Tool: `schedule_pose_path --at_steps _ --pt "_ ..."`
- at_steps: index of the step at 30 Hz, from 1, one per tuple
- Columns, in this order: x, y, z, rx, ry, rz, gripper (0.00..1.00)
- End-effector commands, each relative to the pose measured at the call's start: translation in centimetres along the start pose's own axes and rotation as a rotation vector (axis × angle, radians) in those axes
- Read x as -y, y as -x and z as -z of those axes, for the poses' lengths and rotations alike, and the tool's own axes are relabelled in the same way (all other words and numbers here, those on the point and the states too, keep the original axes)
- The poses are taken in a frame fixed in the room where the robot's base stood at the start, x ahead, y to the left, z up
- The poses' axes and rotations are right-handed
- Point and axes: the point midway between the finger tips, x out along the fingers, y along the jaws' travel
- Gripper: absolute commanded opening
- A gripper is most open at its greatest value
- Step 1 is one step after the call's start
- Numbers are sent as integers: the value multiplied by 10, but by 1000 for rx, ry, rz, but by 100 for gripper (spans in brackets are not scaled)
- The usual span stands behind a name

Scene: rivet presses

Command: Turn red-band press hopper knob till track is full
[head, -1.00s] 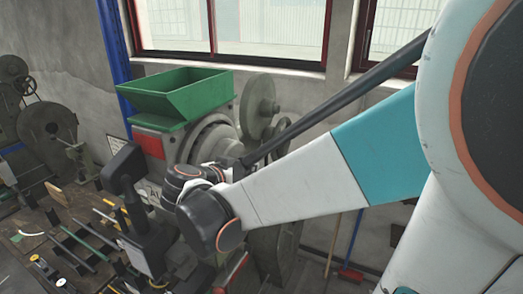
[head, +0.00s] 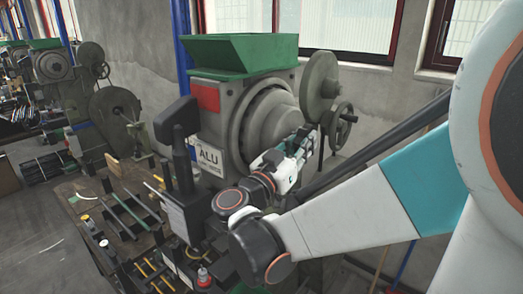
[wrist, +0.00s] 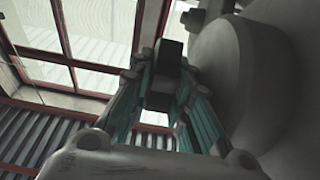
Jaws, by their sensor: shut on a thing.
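The press with a red band (head: 206,97) stands in the middle of the head view, with a green hopper (head: 235,58) on top, a grey drum (head: 268,122) and an ALU plate (head: 209,159). My gripper (head: 311,134) is at the drum's right side, below the large grey wheel. In the wrist view my gripper (wrist: 160,88) has its fingers closed about a dark block-like knob (wrist: 170,53), beside the pale drum. The knob is hidden in the head view. I cannot make out the track or how full it is.
A handwheel (head: 343,126) stands right of the gripper. A dark upright post (head: 181,150) and a bench (head: 120,225) with rods and tools lie at front left. Another press (head: 53,66) stands at far left. Windows and a wall are behind.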

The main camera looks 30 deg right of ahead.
Motion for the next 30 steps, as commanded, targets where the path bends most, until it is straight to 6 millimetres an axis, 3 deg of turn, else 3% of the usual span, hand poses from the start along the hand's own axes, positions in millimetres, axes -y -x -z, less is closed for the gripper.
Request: schedule_pose_path --at_steps 14,15,16,26,30 --pt "-2 1 -1 -10 -1 1 0" --pt "-2 1 -1 -10 -1 1 25" --pt "-2 1 -1 -10 -1 1 27" --pt "-2 2 0 -11 0 1 27" --pt "-1 12 0 -11 -1 4 27"
